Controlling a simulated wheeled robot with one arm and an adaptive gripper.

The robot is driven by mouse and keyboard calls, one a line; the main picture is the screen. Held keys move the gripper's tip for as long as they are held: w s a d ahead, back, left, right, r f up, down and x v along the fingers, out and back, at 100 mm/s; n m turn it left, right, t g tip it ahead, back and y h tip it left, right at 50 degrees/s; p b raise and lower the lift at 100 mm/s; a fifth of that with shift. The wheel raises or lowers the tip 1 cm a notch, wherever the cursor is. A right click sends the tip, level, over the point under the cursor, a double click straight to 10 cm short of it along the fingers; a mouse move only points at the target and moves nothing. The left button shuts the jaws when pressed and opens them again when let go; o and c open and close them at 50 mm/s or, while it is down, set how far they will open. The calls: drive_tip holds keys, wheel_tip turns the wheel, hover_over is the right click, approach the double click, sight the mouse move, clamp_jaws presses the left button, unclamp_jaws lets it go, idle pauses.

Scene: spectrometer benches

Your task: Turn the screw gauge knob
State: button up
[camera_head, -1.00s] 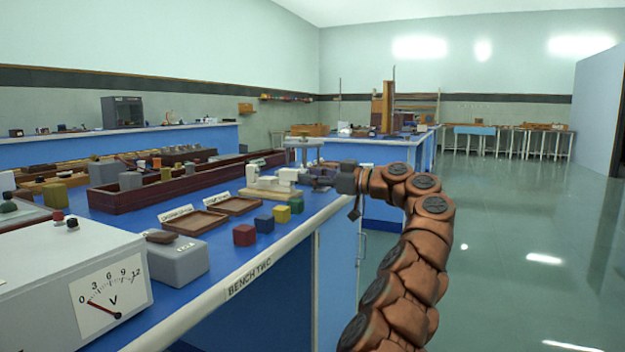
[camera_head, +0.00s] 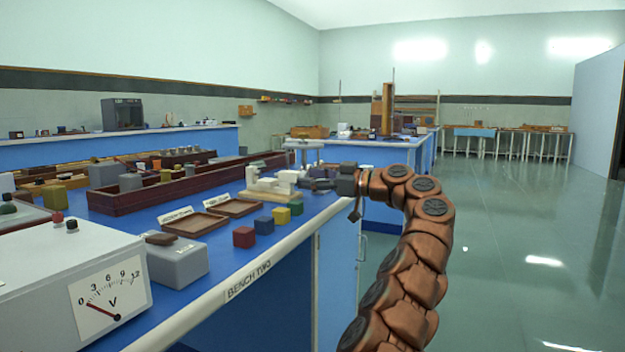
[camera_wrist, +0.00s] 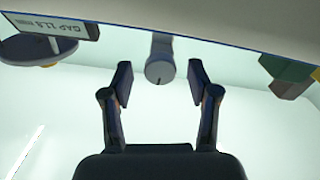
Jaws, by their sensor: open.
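The screw gauge (camera_head: 268,183) is a pale U-shaped frame on a wooden base near the far end of the blue bench top. In the wrist view its knob (camera_wrist: 159,70) is a grey cylinder with a dark mark on its end face. My gripper (camera_wrist: 160,84) is open, with one finger on each side of the knob and a visible gap on both sides. In the head view my gripper (camera_head: 322,184) is at the right end of the gauge and hides the knob. A label (camera_wrist: 55,26), inverted in the wrist view, seems to read "GAP 11.8 mm".
Red (camera_head: 244,237), blue (camera_head: 264,224), yellow (camera_head: 281,216) and green (camera_head: 296,207) cubes stand near the bench's front edge. Two shallow brown trays (camera_head: 196,225) lie behind them. A round-topped metal stand (camera_head: 304,146) rises behind my gripper. The floor to the right is clear.

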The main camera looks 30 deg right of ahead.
drive_tip(key=v, duration=1.2)
idle(0.4)
